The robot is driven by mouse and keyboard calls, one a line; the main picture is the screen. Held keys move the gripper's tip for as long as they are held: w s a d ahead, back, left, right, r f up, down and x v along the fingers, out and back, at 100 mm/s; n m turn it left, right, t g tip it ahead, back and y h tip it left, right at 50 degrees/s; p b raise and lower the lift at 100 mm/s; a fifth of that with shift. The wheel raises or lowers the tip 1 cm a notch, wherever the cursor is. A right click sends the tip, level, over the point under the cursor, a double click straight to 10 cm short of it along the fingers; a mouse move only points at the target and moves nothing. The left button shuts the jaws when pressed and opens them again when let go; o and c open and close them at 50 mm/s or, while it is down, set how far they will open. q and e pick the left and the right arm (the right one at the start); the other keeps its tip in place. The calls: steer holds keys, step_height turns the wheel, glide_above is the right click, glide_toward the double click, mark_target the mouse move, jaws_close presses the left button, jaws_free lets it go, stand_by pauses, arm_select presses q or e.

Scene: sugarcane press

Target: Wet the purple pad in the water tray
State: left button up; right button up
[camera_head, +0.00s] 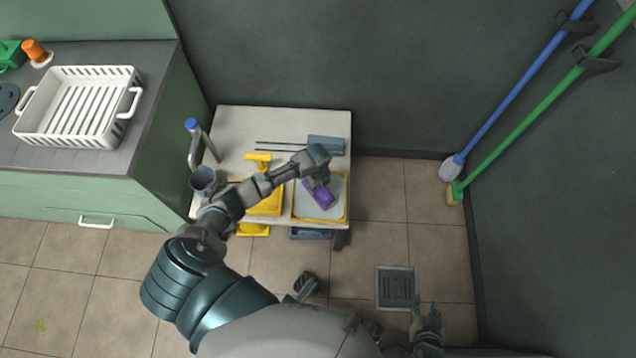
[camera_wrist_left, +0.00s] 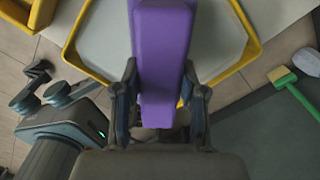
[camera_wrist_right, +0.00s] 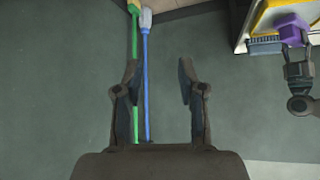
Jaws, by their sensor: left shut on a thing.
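The purple pad (camera_head: 321,196) is over the yellow-rimmed water tray (camera_head: 345,208) on the small white table. My left gripper (camera_head: 315,180) is shut on the pad; in the left wrist view the purple pad (camera_wrist_left: 160,60) sits between both fingers (camera_wrist_left: 160,105). The tray's yellow rim (camera_wrist_left: 88,68) shows around the pad there. I cannot tell whether the pad touches the water. My right gripper (camera_wrist_right: 160,85) is open and empty, away from the table. In the head view the right gripper (camera_head: 427,320) is low, near the floor drain.
A second yellow tray (camera_head: 268,204) is left of the water tray, with a yellow-handled tool (camera_head: 258,157) behind it. A white rack (camera_head: 80,107) is on the left counter.

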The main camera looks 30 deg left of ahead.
mark_target(318, 189)
arm_select(q)
steer(key=shift+d+f+b, duration=0.5)
steer(key=shift+d, duration=0.15)
steer(key=shift+a+f+b, duration=0.3)
steer(key=shift+a+f, duration=0.1)
steer(key=shift+f, duration=0.05)
steer(key=shift+a+f, duration=0.15)
steer(key=shift+a, duration=0.15)
steer(key=shift+d+r, duration=0.2)
steer(key=shift+d, duration=0.4)
steer(key=shift+a+f, duration=0.25)
steer(key=shift+a, duration=0.25)
steer(key=shift+d+f, duration=0.1)
steer(key=shift+d, duration=0.3)
arm_select(e)
steer(key=w+r+t, duration=0.2)
steer(key=w, duration=0.1)
steer(key=w+t+y, duration=0.1)
steer(key=shift+w+a+r+t, duration=0.3)
steer(key=shift+a+r, duration=0.1)
arm_select(q)
steer(key=shift+a+f, duration=0.1)
steer(key=shift+f, duration=0.05)
arm_select(e)
steer(key=shift+a, duration=0.1)
arm_select(q)
steer(key=shift+a+f, duration=0.1)
steer(key=shift+a, duration=0.1)
arm_select(e)
steer(key=shift+a, duration=0.25)
